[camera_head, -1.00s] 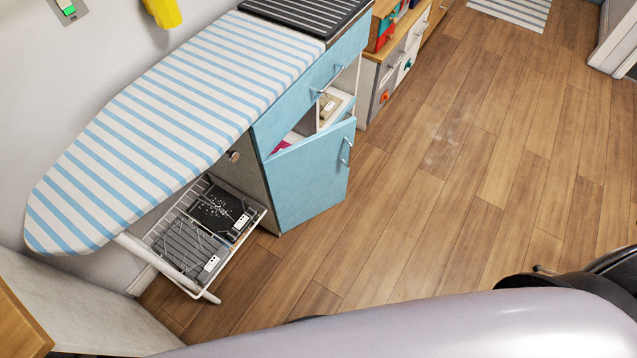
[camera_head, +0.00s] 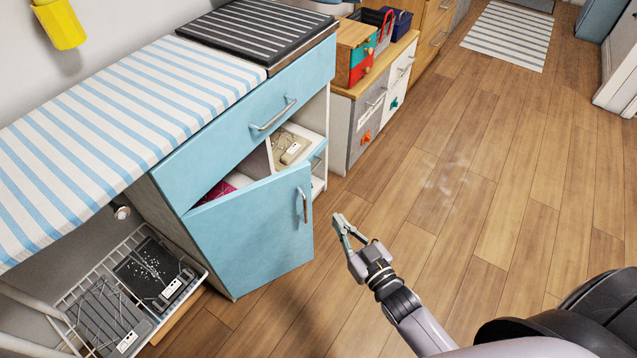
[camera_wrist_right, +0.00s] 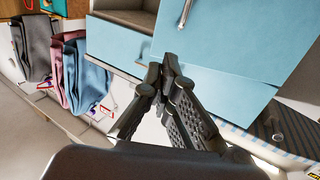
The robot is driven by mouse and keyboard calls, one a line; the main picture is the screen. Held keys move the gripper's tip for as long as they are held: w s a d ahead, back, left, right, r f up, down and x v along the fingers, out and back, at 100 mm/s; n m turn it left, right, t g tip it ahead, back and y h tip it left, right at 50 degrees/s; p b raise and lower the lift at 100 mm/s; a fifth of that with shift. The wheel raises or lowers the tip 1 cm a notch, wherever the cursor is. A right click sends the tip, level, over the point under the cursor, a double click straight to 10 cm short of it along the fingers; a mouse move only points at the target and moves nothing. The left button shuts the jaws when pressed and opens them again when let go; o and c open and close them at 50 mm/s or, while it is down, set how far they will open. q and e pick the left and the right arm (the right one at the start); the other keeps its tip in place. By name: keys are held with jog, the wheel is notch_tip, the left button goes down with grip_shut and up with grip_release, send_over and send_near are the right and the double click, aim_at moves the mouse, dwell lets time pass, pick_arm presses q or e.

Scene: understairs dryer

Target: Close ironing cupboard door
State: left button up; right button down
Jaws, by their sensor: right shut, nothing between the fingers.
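The light blue cupboard door (camera_head: 255,235) under the ironing board (camera_head: 110,120) stands partly open in the head view, swung out on its left side hinge. Its silver vertical handle (camera_head: 303,205) is near its right edge. Shelves with a pink cloth (camera_head: 218,192) show in the gap behind it. My right gripper (camera_head: 343,225) is shut and empty, a little to the right of the door and apart from it. In the right wrist view the gripper (camera_wrist_right: 160,80) shows with the blue door (camera_wrist_right: 215,45) beyond it. My left gripper is not in view.
A blue drawer (camera_head: 265,100) with a handle sits above the door, shut. A wire rack (camera_head: 75,270) stands out at lower left. A drawer unit (camera_head: 375,110) is behind at right. The wooden floor (camera_head: 480,210) right of the door is clear.

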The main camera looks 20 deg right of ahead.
aim_at(306, 177)
jog(key=b+x, duration=0.2)
jog(key=x, duration=1)
jog(key=shift+w+a+r, duration=0.15)
jog(key=shift+w, duration=0.2)
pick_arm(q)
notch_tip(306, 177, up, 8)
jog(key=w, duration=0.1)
pick_arm(e)
jog(key=shift+w+a, duration=0.15)
jog(key=shift+w, duration=0.45)
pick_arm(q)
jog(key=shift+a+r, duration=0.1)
